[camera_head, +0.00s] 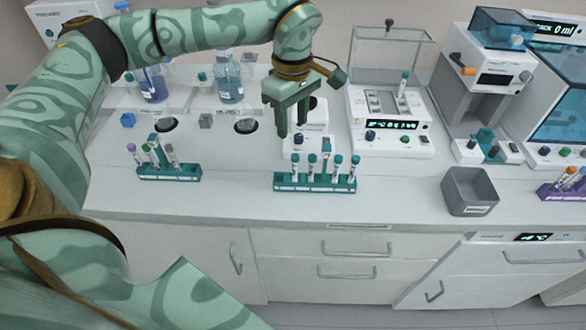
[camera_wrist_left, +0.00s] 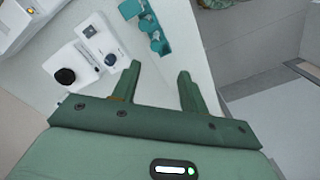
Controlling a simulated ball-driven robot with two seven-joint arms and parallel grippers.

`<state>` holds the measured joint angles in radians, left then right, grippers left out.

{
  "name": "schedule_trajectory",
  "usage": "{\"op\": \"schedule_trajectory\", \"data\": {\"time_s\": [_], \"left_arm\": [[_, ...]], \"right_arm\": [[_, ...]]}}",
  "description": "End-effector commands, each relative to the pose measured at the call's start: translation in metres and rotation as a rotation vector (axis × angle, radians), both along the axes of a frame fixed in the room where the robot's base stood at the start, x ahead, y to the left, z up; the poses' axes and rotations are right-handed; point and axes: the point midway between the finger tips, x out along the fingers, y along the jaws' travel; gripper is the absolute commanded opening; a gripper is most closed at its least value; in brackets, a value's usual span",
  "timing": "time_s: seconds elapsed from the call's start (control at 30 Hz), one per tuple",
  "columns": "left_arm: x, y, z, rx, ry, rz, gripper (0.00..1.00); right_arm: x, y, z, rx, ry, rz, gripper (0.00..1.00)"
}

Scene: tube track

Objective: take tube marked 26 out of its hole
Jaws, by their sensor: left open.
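A teal rack (camera_head: 315,183) stands on the bench near its front edge. A second teal rack (camera_head: 168,173) to the left holds tubes with purple, green and grey caps. The tube labels are too small to read, so I cannot tell which tube is marked 26. My left gripper (camera_head: 292,130) is open and empty, pointing down above and behind the middle rack. Its spread fingers (camera_wrist_left: 159,71) show in the left wrist view with nothing between them. My right gripper is not in view.
A grey bin (camera_head: 470,192) and a purple rack (camera_head: 565,190) stand to the right. A white device with a raised clear lid (camera_head: 390,47) stands behind. Blue bottles (camera_head: 229,80) stand at the back left. Bare bench lies between the two teal racks.

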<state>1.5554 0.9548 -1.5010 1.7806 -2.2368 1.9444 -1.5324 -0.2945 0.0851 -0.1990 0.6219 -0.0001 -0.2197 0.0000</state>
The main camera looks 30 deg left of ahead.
Motion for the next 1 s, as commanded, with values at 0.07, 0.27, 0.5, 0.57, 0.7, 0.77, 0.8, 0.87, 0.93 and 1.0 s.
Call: {"op": "schedule_trajectory", "data": {"time_s": [0.07, 0.27, 0.5, 0.57, 0.7, 0.77, 0.8, 0.87, 0.93, 1.0], "left_arm": [[-0.001, 0.000, -0.026, 0.000, 0.007, 0.000, 0.44], [0.000, 0.000, -0.069, 0.000, 0.005, 0.003, 0.44], [0.001, 0.000, -0.087, 0.000, 0.000, 0.004, 0.44], [0.002, 0.000, -0.092, 0.000, 0.001, 0.004, 0.44], [0.007, -0.001, -0.115, 0.000, 0.005, 0.004, 0.44], [0.008, -0.001, -0.125, 0.001, 0.004, 0.005, 0.44], [0.007, -0.001, -0.131, 0.001, 0.005, 0.005, 0.44], [0.008, -0.001, -0.136, 0.000, 0.002, 0.004, 0.44], [0.008, -0.001, -0.138, 0.000, 0.001, 0.003, 0.44], [0.008, -0.001, -0.137, 0.000, 0.000, 0.004, 0.44]], "right_arm": [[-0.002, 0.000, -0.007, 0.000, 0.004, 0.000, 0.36], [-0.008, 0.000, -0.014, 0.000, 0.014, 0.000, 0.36], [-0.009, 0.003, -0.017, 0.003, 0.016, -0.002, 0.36], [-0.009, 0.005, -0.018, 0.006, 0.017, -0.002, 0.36], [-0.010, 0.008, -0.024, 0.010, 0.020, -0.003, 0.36], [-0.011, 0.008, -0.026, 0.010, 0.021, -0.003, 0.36], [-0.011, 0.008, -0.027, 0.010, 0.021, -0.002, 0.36], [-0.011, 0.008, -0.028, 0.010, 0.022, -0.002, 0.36], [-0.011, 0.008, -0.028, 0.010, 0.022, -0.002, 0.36], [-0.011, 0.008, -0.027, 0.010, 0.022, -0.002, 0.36]]}}
